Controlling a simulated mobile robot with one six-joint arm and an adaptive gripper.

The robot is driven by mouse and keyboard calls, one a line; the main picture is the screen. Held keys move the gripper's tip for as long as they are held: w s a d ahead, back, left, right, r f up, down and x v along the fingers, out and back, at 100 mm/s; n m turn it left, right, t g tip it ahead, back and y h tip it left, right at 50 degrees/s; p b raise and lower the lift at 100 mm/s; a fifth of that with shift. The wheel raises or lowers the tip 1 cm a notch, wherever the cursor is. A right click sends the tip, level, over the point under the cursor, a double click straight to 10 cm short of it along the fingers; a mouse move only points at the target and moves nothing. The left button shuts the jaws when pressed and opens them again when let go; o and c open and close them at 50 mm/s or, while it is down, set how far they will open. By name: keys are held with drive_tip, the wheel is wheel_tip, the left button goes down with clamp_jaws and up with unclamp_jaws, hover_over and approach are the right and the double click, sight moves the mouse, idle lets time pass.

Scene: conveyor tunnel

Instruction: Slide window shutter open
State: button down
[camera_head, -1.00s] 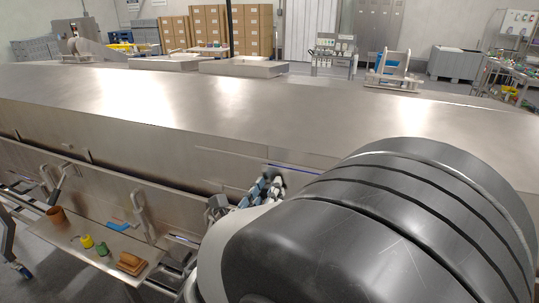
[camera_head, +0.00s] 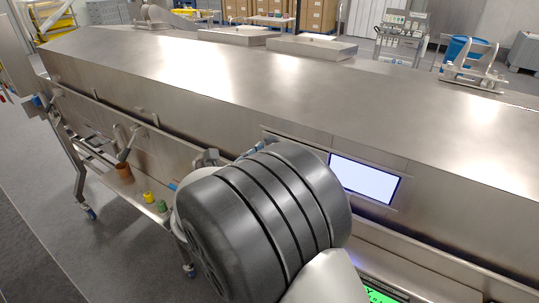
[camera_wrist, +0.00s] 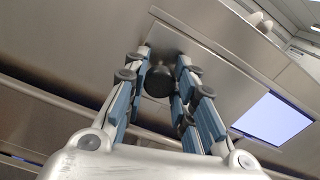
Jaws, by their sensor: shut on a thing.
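The shutter is a flat metal panel (camera_wrist: 205,70) on the side of the steel tunnel, with a round black knob (camera_wrist: 160,80). In the wrist view my gripper (camera_wrist: 163,64) is shut on the knob, with blue-padded fingers on both sides of it. The bright window opening (camera_wrist: 272,121) lies to the right of the panel and is uncovered. It also shows in the head view (camera_head: 365,178), right of my arm. In the head view my arm hides the knob and most of the gripper.
The steel tunnel (camera_head: 225,85) runs across the head view. A lower shelf at left holds a brown cup (camera_head: 124,173), a yellow item (camera_head: 148,197) and a green item (camera_head: 162,206). A lit green display (camera_head: 380,293) is below the window. Grey floor lies open at left.

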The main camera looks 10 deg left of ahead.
drive_tip(key=shift+a+r, duration=0.2)
drive_tip(key=c, duration=1.8)
unclamp_jaws()
drive_tip(key=o, duration=0.5)
drive_tip(key=shift+w+f, duration=0.1)
drive_tip(key=shift+f, duration=0.05)
drive_tip(key=v, duration=1.2)
